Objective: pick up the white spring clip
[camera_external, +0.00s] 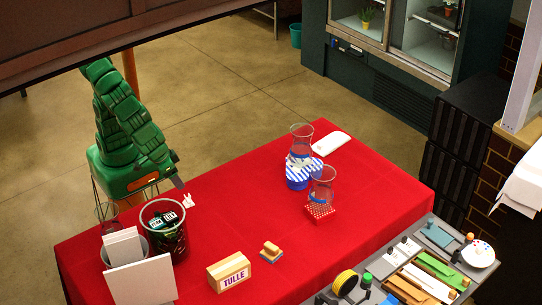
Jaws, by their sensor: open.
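A small white object (188,200), likely the white spring clip, sits on the red table (250,210) near its left edge, with two short prongs pointing up. My green arm reaches in from the left. My gripper (177,182) is at its lower end, just above and left of the clip in the picture. It appears apart from the clip and empty, though the fingers are small and only partly visible. The exact height of the gripper over the table cannot be told.
A dark basket (180,240) stands close in front of the clip, beside white cards (142,281). A TULLE box (229,272) and a wooden block (271,252) lie nearer. Glass vases (301,137) (322,183) stand farther right. The table's middle is clear.

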